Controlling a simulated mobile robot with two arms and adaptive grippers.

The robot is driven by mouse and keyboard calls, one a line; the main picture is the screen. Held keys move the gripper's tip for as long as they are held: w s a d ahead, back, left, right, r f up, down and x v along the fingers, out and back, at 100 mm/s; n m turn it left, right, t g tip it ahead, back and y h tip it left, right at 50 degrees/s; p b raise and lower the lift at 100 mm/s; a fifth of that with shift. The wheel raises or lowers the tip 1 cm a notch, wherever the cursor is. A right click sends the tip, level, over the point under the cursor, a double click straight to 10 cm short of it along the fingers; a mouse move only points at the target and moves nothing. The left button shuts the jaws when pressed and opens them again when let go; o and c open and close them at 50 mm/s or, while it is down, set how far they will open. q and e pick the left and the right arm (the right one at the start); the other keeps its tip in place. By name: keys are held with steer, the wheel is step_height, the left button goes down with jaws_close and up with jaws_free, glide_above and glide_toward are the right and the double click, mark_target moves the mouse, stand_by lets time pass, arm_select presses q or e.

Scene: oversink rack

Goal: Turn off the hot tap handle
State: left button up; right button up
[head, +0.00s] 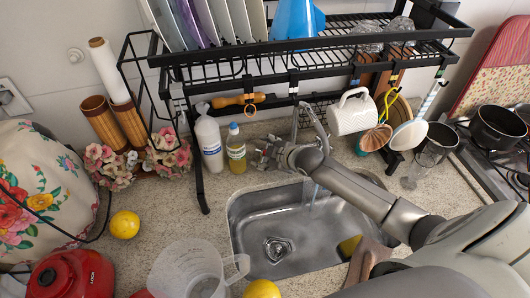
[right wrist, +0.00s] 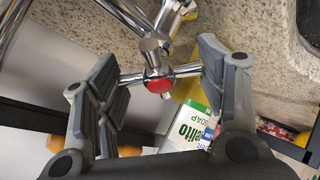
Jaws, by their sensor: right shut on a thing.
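The hot tap handle (right wrist: 159,84) is a chrome cross with a red cap, in the middle of the right wrist view. My right gripper (right wrist: 162,62) has a finger on either side of it and is shut on the ends of its arms. In the head view my right gripper (head: 262,154) is at the back left of the sink, and it hides the handle there. The chrome tap (head: 316,127) rises behind my right arm. A pale stream of water (head: 310,192) falls from it into the sink. My left gripper is not in view.
The steel sink (head: 240,232) lies below my right arm. A white bottle (head: 208,140) and a yellow soap bottle (head: 236,152) stand close left of the gripper. A black rack (head: 310,72) spans above, with a white mug (head: 352,113) hanging right. A clear jug (head: 186,275) stands in front.

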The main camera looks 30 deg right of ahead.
steer(key=shift+a+m+t+h+p, duration=0.1)
steer(key=shift+m+t+h+p, duration=0.35)
steer(key=shift+m, duration=0.65)
steer(key=shift+m+h+p, duration=0.25)
steer(key=shift+m+p, duration=0.1)
steer(key=shift+m, duration=0.75)
steer(key=shift+c, duration=0.3)
steer(key=shift+w+d+r+t, duration=0.2)
steer(key=shift+r+t, duration=0.05)
steer(key=shift+r, duration=0.1)
steer(key=o, duration=1)
steer(key=shift+a+f, duration=0.1)
steer(key=shift+f, duration=0.15)
steer(key=shift+s, duration=0.2)
